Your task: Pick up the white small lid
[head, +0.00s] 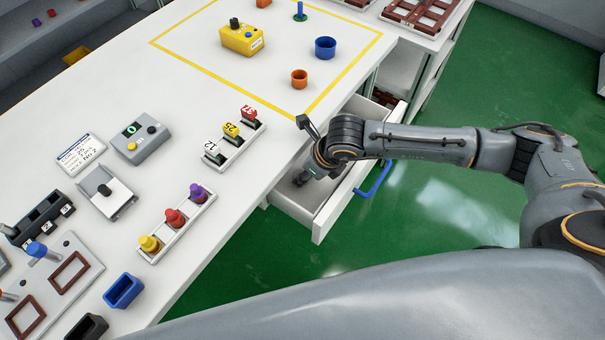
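I cannot make out a white small lid in the head view; part of the drawer's inside is hidden behind my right gripper and wrist. The white drawer (325,222) under the table is pulled open. My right gripper (304,151) is at the table's right edge, over the open drawer. Its two dark fingers are spread apart, one up by the tabletop edge and one lower inside the drawer opening. I see nothing held between them. My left gripper is not in view.
The drawer has a blue handle (372,180). On the white table (185,85) stand a number-block rack (236,144), a rack of coloured knobs (176,226), a grey device (141,141), a blue cup (325,47) and an orange cup (299,78). Green floor (250,262) lies open to the right.

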